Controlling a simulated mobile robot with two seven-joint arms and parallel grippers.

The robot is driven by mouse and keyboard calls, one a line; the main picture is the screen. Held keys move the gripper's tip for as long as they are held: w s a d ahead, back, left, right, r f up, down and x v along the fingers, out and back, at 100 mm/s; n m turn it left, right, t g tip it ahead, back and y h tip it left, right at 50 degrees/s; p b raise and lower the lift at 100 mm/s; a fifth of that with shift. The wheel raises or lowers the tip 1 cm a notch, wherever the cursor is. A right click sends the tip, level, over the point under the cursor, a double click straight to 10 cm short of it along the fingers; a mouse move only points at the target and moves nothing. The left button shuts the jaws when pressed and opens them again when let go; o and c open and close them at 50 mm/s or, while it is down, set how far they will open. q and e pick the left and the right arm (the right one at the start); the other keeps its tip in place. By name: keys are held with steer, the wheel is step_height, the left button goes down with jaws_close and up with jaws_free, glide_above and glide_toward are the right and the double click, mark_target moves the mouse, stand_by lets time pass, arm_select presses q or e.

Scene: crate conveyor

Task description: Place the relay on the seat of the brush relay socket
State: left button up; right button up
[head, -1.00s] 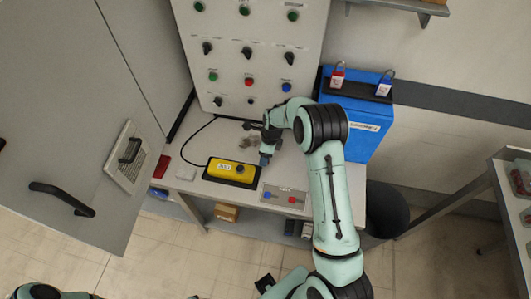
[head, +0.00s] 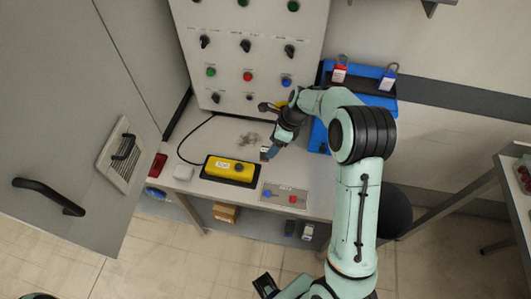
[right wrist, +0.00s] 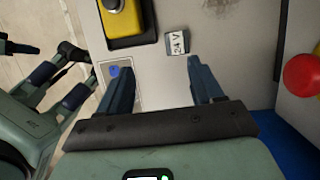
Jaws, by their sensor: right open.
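The relay is a small light-grey block marked "24 V" (right wrist: 176,42), lying on the bench top in the right wrist view. My right gripper (right wrist: 160,75) is open and empty, with the block just beyond its fingertips and roughly between their lines. In the head view my right gripper (head: 269,152) is low over the bench, right of the yellow box, and largely hides the relay. A grey labelled plate (head: 269,202) with one blue and one red part lies at the bench's front edge; I cannot read which is the brush socket. My left gripper (head: 266,286) is at the bottom edge, away from the bench.
A yellow control box (head: 230,169) with a black surround and cable lies left of my right gripper. A panel of knobs and buttons (head: 247,55) rises behind. A blue box (head: 385,103) with padlocks stands at the right.

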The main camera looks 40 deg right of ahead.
mark_target(265, 150)
steer(key=shift+w+d+f+t+y+b, duration=0.25)
steer(key=shift+f+t+y+b, duration=0.15)
steer(key=shift+f+t+b, duration=0.5)
steer(key=shift+w+d+f+t+y+b, duration=0.15)
steer(key=shift+w+f+t+y+b, duration=0.2)
steer(key=shift+f+t+b, duration=0.55)
steer(key=shift+w+d+f+t+y+b, duration=0.2)
steer(key=shift+f+t+y+b, duration=0.3)
steer(key=shift+b, duration=0.8)
steer(key=x, duration=0.4)
steer(key=shift+w+a+f+b, duration=0.1)
steer(key=shift+f+b, duration=0.1)
steer(key=shift+b, duration=0.15)
arm_select(q)
step_height(265, 150, down, 8)
steer(key=s, duration=0.1)
steer(key=shift+s+f, duration=0.2)
arm_select(e)
steer(key=shift+r, duration=0.1)
steer(key=c, duration=1.2)
